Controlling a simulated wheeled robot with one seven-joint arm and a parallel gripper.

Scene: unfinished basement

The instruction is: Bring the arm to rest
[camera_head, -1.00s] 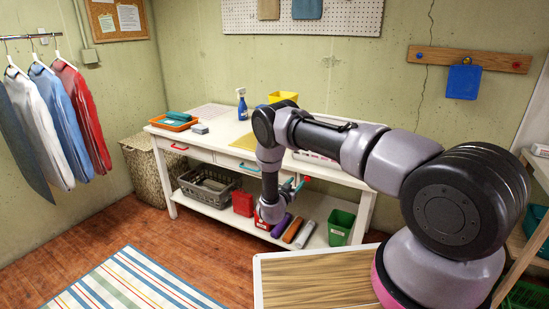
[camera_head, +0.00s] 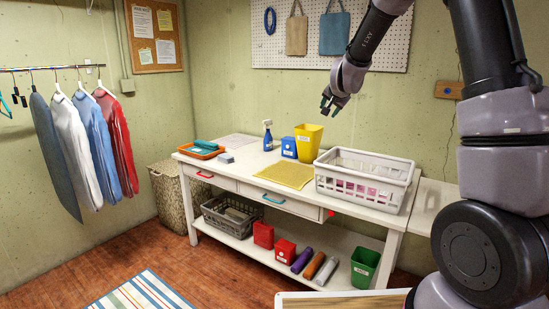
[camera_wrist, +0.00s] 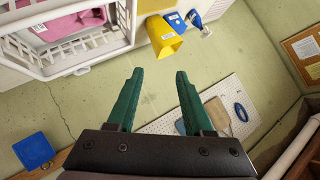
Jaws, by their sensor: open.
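My gripper (camera_head: 334,103) is raised in the air in front of the pegboard, above the white table, and points down. In the wrist view its two green fingers (camera_wrist: 155,88) stand apart with nothing between them. The arm is bent high on the right side of the head view. The gripper touches nothing that I can see.
Below the gripper, the white table (camera_head: 227,178) bears a white basket (camera_head: 368,187), a yellow bin (camera_head: 308,141), a yellow mat (camera_head: 286,174), a spray bottle (camera_head: 267,136) and an orange tray (camera_head: 201,152). The pegboard (camera_head: 270,52) hangs behind. Clothes hang at the left.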

